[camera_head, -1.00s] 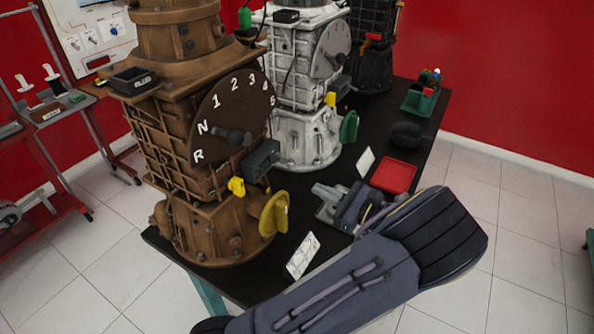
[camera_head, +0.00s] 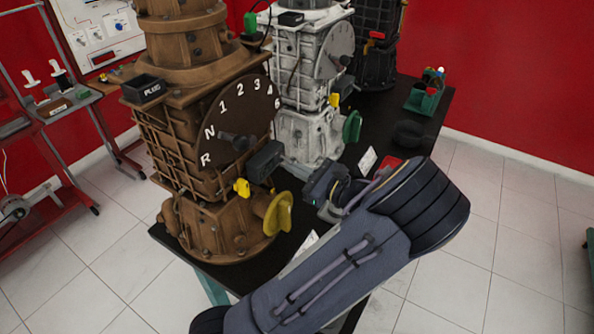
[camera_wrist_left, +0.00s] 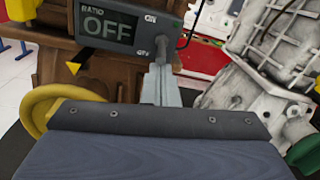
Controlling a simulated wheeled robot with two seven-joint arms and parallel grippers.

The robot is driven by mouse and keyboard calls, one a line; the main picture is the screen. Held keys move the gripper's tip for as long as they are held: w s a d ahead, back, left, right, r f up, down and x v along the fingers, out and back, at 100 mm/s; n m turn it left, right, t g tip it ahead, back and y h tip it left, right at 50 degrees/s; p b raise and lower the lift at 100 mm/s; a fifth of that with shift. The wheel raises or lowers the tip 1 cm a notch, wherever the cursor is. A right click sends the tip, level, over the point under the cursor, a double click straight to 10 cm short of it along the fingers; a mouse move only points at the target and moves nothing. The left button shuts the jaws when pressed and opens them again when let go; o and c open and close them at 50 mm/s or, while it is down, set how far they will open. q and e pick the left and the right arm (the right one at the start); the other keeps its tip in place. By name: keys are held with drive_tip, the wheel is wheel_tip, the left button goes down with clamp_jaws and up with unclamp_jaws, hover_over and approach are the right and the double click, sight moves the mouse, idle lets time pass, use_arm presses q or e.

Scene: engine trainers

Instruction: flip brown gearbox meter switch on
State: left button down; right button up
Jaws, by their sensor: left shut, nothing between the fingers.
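The brown gearbox (camera_head: 195,150) stands upright on the black table, with a round gear dial (camera_head: 235,115) on its face. Its dark meter box (camera_head: 264,160) sits below the dial at the right. In the left wrist view the meter's display (camera_wrist_left: 108,26) reads RATIO OFF, with ON and OFF labels at its right side. My left gripper (camera_head: 315,190) is right of the meter, near it. Its fingers (camera_wrist_left: 162,72) are shut and empty, tips close to the meter's right edge by the lower label.
A yellow handwheel (camera_head: 279,212) sticks out below the meter; it is at left in the wrist view. A white gearbox (camera_head: 305,85) stands just behind. A red tray (camera_head: 390,166) is partly behind my left arm.

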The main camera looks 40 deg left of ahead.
idle(0.3)
use_arm(q)
drive_tip(key=shift+r+p, duration=0.25)
drive_tip(key=shift+p, duration=0.2)
drive_tip(key=h+p, duration=0.1)
drive_tip(key=p, duration=0.1)
drive_tip(key=r+h+p, duration=0.1)
drive_tip(key=shift+d+r+h+p, duration=0.1)
drive_tip(key=shift+d+h+p, duration=0.2)
drive_tip(key=shift+h+p, duration=0.1)
drive_tip(key=shift+d+r+p, duration=0.1)
drive_tip(key=shift+r+p, duration=0.15)
drive_tip(key=shift+p, duration=0.45)
wheel_tip(320, 180, down, 5)
drive_tip(key=d+b, duration=0.1)
drive_tip(key=b, duration=0.2)
drive_tip(key=w+d+r, duration=0.1)
drive_tip(key=d+r, duration=0.6)
drive_tip(key=d, duration=0.1)
drive_tip(key=shift+r, duration=0.3)
